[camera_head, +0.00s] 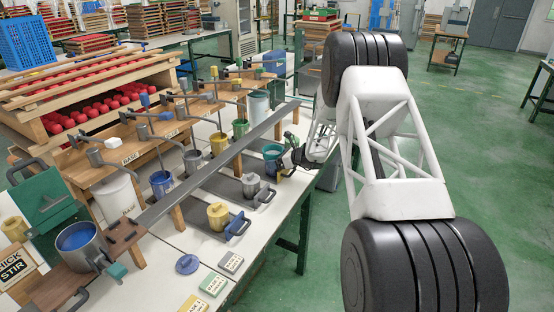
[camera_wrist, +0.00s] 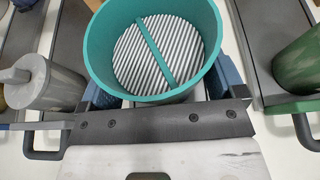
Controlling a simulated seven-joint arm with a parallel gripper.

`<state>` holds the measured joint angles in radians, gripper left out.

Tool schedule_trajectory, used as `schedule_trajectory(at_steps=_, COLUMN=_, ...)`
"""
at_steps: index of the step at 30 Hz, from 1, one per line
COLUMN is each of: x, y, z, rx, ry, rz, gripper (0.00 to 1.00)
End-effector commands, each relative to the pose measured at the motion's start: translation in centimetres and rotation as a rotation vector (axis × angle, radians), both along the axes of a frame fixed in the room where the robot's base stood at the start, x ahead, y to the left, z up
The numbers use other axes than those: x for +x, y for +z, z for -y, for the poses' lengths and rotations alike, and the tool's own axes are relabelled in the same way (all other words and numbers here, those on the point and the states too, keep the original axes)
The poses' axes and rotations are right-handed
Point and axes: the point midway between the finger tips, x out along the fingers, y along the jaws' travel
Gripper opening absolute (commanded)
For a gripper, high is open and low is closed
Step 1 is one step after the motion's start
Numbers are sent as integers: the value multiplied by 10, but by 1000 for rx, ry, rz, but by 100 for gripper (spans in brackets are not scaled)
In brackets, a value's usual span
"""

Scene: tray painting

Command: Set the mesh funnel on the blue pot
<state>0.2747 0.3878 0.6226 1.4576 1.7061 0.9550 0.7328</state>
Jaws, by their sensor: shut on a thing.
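The mesh funnel is a teal round cup with a grey ribbed floor and a teal bar across it; it fills the top middle of the wrist view (camera_wrist: 158,50) and shows small in the head view (camera_head: 273,150). My gripper (camera_head: 287,158) is shut on it, with blue fingers on either side in the wrist view (camera_wrist: 155,97). In the head view a small blue-marked pot (camera_head: 162,184) stands on the bench at centre left. A larger grey pot with blue paint inside (camera_head: 82,244) stands at the lower left. The contact under the funnel is hidden.
A long dark bar (camera_head: 215,163) runs lengthwise over the bench. A yellow pot (camera_head: 218,216) and a grey lidded pot (camera_head: 250,185) stand on dark handled trays near the front edge. A green pot (camera_wrist: 303,62) is right of the funnel in the wrist view.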

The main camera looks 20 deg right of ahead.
Motion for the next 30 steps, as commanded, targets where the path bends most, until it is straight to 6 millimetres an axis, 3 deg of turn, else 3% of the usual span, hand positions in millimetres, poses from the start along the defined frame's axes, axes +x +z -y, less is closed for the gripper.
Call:
schedule_trajectory(at_steps=8, x=0, y=-3, z=0, rx=0, ry=0, rz=0, gripper=66)
schedule_trajectory(at_steps=9, x=0, y=-3, z=0, rx=0, ry=0, rz=0, gripper=94)
schedule_trajectory(at_steps=11, x=0, y=-3, z=0, rx=0, ry=0, rz=0, gripper=100)
schedule_trajectory(at_steps=26, x=0, y=9, z=0, rx=-1, ry=1, rz=1, gripper=100)
schedule_trajectory(at_steps=30, x=-10, y=15, z=12, rx=-1, ry=-2, rz=1, gripper=100)
